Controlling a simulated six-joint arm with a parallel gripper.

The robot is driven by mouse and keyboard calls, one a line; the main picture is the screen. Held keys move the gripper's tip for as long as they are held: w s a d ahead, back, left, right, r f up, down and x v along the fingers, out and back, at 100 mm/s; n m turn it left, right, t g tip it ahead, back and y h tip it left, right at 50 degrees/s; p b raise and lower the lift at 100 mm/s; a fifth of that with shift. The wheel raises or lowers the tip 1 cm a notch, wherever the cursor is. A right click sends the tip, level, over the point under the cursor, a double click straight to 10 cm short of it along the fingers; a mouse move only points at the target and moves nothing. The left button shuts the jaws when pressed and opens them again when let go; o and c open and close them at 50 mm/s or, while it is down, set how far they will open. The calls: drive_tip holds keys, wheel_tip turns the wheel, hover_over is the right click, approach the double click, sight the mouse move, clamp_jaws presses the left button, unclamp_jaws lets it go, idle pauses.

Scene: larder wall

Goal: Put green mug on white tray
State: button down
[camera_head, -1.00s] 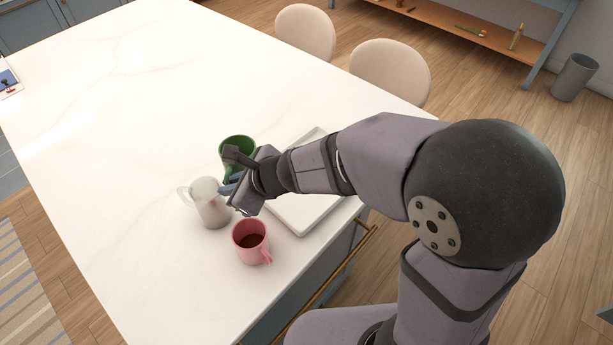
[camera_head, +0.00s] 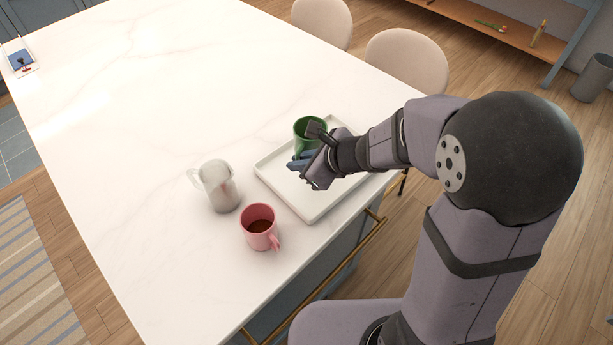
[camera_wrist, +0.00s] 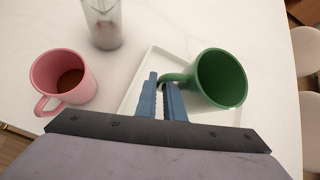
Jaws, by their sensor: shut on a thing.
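The green mug (camera_head: 309,130) is over the white tray (camera_head: 318,208) in the head view, toward the tray's far side. In the wrist view the green mug (camera_wrist: 221,79) is upright and looks empty, with its handle pointing left between my fingers. My gripper (camera_head: 300,162) is shut on that handle; its blue fingertips also show in the wrist view (camera_wrist: 162,100). The white tray (camera_wrist: 146,70) lies under the mug and fingers. I cannot tell whether the mug touches the tray or hangs just above it.
A pink mug (camera_head: 259,227) with dark liquid stands left of the tray near the counter's front edge. A whitish pitcher (camera_head: 217,186) stands behind it. Two beige chairs (camera_head: 405,62) stand beyond the counter.

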drive_tip(key=shift+f+b, duration=1.05)
drive_tip(key=shift+f, duration=2.7)
drive_tip(key=shift+f, duration=0.15)
drive_tip(key=c, duration=1.9)
unclamp_jaws()
drive_tip(key=shift+o, duration=0.2)
drive_tip(key=shift+r, duration=0.2)
drive_tip(key=p+v, duration=0.1)
drive_tip(key=v, duration=1.1)
drive_tip(key=shift+p, duration=0.4)
